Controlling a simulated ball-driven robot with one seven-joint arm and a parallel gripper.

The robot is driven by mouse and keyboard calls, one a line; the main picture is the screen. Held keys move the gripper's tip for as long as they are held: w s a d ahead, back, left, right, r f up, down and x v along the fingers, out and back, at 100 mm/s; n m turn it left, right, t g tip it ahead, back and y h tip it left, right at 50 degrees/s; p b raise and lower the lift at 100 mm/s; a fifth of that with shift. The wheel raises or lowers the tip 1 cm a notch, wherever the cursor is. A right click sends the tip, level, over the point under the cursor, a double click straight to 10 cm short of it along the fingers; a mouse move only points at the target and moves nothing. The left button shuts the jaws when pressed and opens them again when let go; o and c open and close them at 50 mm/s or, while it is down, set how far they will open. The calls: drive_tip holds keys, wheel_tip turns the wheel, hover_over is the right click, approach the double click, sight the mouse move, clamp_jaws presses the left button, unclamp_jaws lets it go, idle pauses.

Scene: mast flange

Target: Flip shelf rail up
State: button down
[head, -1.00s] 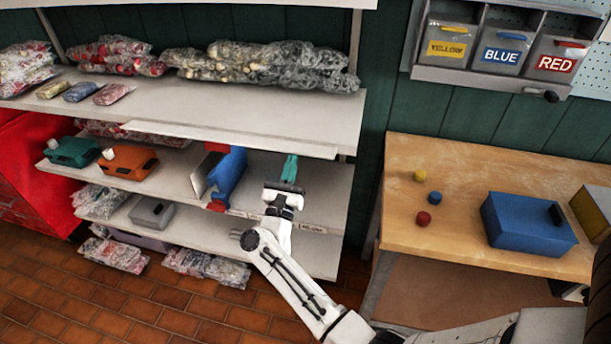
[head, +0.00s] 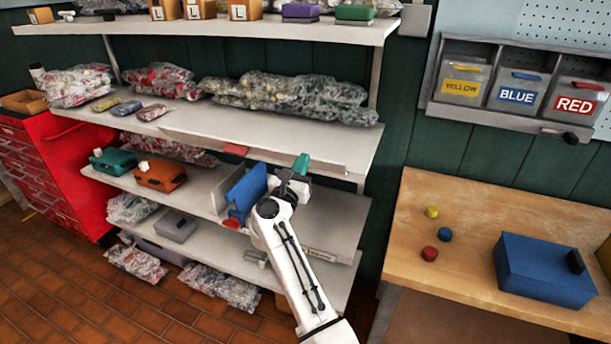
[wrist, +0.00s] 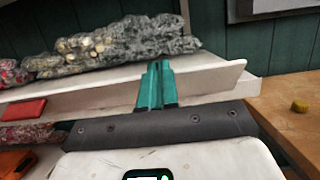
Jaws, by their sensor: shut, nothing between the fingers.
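The shelf rail (head: 270,150) is a long pale strip along the front edge of the middle shelf (head: 215,118). It stands raised along that edge, though its exact angle is hard to tell. In the wrist view the rail (wrist: 205,85) runs behind my fingers, its right end above the shelf edge. My gripper (head: 301,164) has teal fingers, shut and empty, at the rail's right part. In the wrist view the gripper (wrist: 157,75) points up in front of the rail and overlaps it. Whether they touch is unclear. A red tab (head: 235,150) shows at the rail's front.
Bagged goods (head: 295,95) lie behind the rail. A blue bin (head: 246,190) stands on the lower shelf, close left of my wrist. An orange box (head: 160,176) is further left. A wooden table (head: 465,205) with a blue box (head: 545,270) stands right.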

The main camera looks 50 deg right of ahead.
drive_tip(key=shift+w+d+r+b, duration=0.3)
drive_tip(key=shift+d+r+b, duration=0.2)
drive_tip(key=shift+d+r, duration=0.25)
drive_tip(key=shift+w+d+r+b, duration=0.25)
drive_tip(key=shift+d+r+b, duration=0.25)
drive_tip(key=shift+d, duration=0.3)
idle(0.5)
